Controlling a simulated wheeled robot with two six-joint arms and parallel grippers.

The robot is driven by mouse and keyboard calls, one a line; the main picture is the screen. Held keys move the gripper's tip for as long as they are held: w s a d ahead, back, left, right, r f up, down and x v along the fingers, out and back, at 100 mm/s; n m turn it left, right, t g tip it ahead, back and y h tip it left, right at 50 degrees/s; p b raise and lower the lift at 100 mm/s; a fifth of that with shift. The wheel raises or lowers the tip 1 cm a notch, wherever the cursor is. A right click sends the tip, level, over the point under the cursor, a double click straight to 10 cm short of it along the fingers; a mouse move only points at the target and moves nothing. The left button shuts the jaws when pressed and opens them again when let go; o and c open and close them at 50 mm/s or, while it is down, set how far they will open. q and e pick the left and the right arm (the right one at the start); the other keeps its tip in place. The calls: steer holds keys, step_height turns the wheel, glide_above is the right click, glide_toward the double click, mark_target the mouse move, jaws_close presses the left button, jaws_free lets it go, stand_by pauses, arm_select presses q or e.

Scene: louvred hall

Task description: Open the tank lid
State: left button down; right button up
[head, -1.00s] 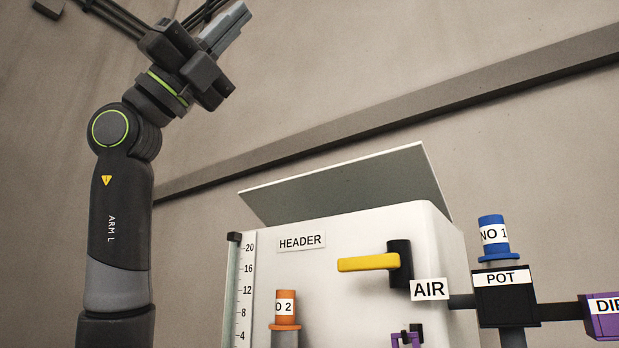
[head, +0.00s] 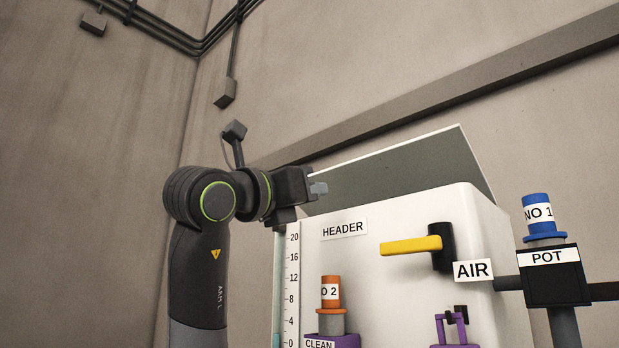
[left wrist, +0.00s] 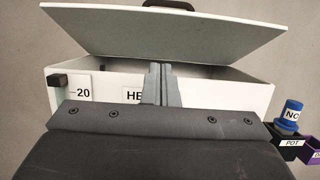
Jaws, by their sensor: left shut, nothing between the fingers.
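The white tank (head: 400,215) labelled HEADER stands right of centre in the head view. My left gripper (head: 319,189) is shut and empty, at the tank's upper left near the lid's left corner. In the left wrist view its fingers (left wrist: 160,84) reach over the tank's front rim under the lid. My right gripper is not in view.
A yellow lever (head: 411,245) sticks out from the tank's front. An orange-capped NO 2 fitting (head: 330,292) and a purple valve (head: 455,328) sit low on it. A blue-capped NO 1 fitting (head: 537,213) tops the POT box (head: 555,280) at right. Free wall space lies above.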

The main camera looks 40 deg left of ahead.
arm_select(q)
steer(key=p, duration=0.4)
glide_toward(354, 173)
steer(key=w+f, duration=0.1)
steer(key=w, duration=0.3)
steer(key=shift+w+d+r+p, duration=0.25)
steer(key=shift+w+r+p, duration=0.1)
steer(key=shift+r+p, duration=0.35)
steer(key=shift+w+d+r+p, duration=0.2)
steer(key=shift+w+r+p, duration=0.2)
steer(key=shift+r+p, duration=0.25)
steer(key=shift+a, duration=0.1)
